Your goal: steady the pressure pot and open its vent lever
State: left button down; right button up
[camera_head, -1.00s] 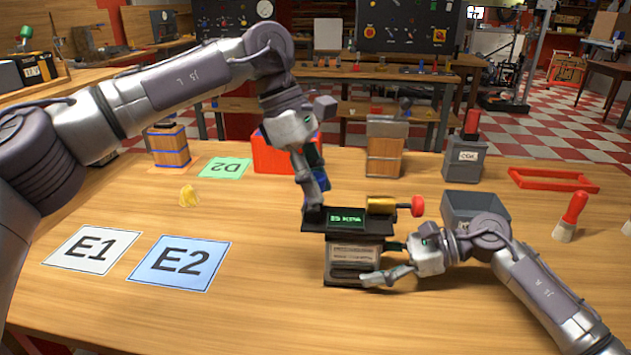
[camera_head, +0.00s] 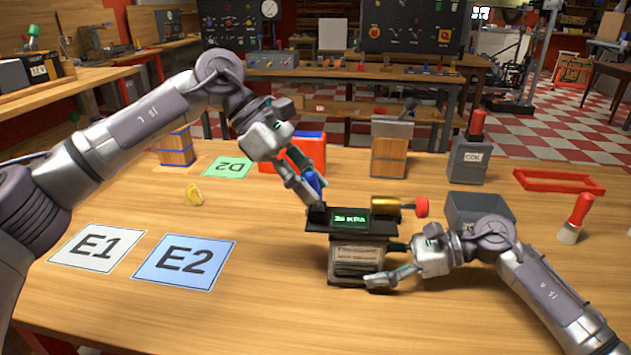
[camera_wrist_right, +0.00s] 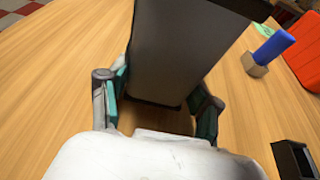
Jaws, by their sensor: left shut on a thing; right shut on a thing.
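The pressure pot (camera_head: 357,258) stands upright on the bench, a dark boxy body with a pale label, a black top with a green display (camera_head: 364,218), and a brass cylinder with a red knob (camera_head: 421,207). My left gripper (camera_head: 314,204) reaches down to the left end of the top and is shut on the small black vent lever (camera_head: 317,214) there; its fingertips partly hide it. My right gripper (camera_head: 384,265) is shut on the pot's body low on its right side. In the right wrist view, its fingers (camera_wrist_right: 160,108) flank the grey body (camera_wrist_right: 180,55).
A red box (camera_head: 305,152) and a blue-handled brush (camera_wrist_right: 270,48) stand behind the pot. The front of the bench is clear.

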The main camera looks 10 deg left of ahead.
pick_arm(q)
jog(key=h, duration=0.2)
jog(key=a+f+h, duration=0.1)
jog(key=h, duration=0.1)
jog(key=a+h, duration=0.1)
jog(key=h, duration=0.1)
jog(key=shift+s+a+f+m, duration=0.1)
jog(key=shift+a+f+m, duration=0.1)
jog(key=shift+f+m, duration=0.1)
dwell(0.4)
jog(key=c, duration=0.9)
grip_release()
jog(key=shift+o, duration=0.2)
jog(key=shift+a, duration=0.1)
jog(key=v, duration=1.2)
